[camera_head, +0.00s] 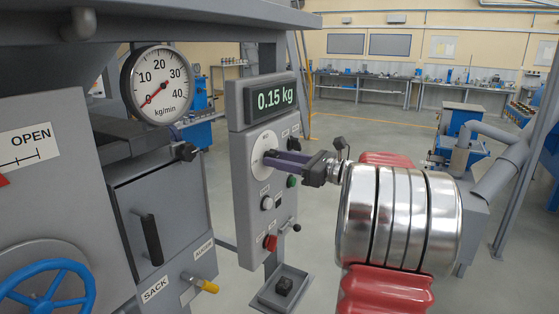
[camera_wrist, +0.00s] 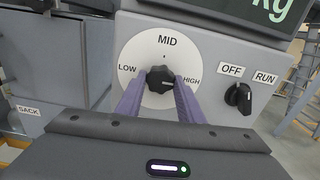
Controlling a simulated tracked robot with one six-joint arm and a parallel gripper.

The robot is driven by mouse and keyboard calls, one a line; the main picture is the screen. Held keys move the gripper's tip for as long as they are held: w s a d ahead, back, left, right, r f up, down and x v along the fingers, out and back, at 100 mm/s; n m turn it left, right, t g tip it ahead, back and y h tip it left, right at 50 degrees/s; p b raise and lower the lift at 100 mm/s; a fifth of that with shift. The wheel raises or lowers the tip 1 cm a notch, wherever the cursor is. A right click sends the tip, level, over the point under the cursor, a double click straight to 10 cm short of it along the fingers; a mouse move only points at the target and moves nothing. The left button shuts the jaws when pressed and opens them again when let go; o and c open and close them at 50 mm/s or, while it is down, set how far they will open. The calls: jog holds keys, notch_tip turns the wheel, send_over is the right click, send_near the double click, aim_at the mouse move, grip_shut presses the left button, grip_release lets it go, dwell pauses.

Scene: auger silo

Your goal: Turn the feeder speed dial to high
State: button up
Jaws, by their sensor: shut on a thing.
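The feeder speed dial (camera_wrist: 145,52) is a round white plate with a black knob (camera_wrist: 160,73) at its centre, marked LOW at left, MID at top and HIGH at right. My gripper (camera_wrist: 160,82) has its two purple fingers on either side of the knob, shut on it. A small pale line shows on the knob, but I cannot tell clearly which mark it points to. In the head view the dial plate (camera_head: 262,142) is on the grey panel, and my gripper (camera_head: 272,157) reaches it from the right, hiding the knob.
An OFF/RUN switch (camera_wrist: 238,97) is right of the dial. A display (camera_head: 275,98) above reads 0.15 kg. A gauge (camera_head: 158,85) has its needle near 0. A red button (camera_head: 270,242) and a blue handwheel (camera_head: 45,290) are lower down.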

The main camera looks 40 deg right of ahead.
jog(key=shift+d+f, duration=0.1)
jog(key=shift+f, duration=0.25)
jog(key=o, duration=1.1)
jog(key=shift+r, duration=0.2)
jog(key=shift+c, duration=0.2)
jog(key=v, duration=1.3)
jog(key=shift+s, duration=0.35)
